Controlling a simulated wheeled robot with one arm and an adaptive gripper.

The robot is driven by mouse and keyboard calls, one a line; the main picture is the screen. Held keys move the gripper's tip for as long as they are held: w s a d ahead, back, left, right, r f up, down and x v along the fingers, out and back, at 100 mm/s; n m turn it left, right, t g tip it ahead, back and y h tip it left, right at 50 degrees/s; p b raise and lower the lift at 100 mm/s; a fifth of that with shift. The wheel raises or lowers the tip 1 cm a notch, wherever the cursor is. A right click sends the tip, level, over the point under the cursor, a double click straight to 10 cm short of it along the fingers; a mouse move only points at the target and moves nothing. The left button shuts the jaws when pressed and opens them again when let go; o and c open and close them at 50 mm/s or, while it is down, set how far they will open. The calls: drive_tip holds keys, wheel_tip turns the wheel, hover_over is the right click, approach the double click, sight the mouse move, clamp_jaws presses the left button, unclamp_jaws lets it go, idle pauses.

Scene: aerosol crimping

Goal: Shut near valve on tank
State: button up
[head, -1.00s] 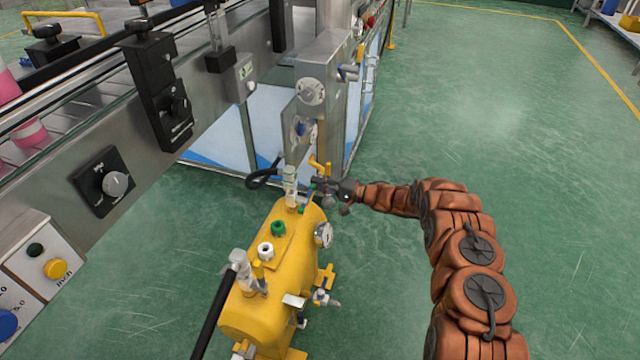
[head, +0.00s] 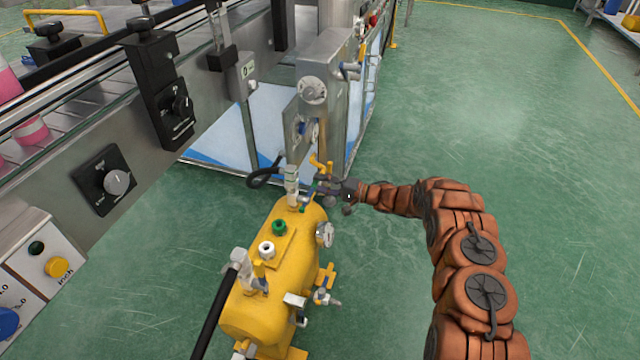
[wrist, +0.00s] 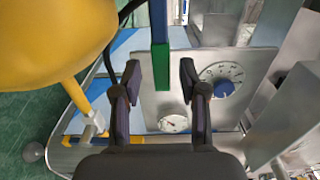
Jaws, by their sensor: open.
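The yellow tank (head: 280,270) stands on the floor beside the machine. A silvery valve (head: 292,185) rises from its far end, close to my gripper. Another valve with a yellow handle (head: 259,275) is on its end closer to the head camera. My gripper (head: 316,190) is at the far-end valve, reaching in from the right. In the wrist view my gripper (wrist: 161,82) is open, and a blue bar-like handle with a green end (wrist: 162,76) shows between the fingers, with gaps on both sides. Whether it touches a finger in depth is unclear.
A pressure gauge (head: 325,234) sticks out from the tank's right side. A black hose (head: 215,310) runs from the closer valve. The steel machine post (head: 325,90) with dials stands just behind my gripper. The green floor on the right is free.

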drive_tip(key=v, duration=1.1)
drive_tip(key=shift+d, duration=0.2)
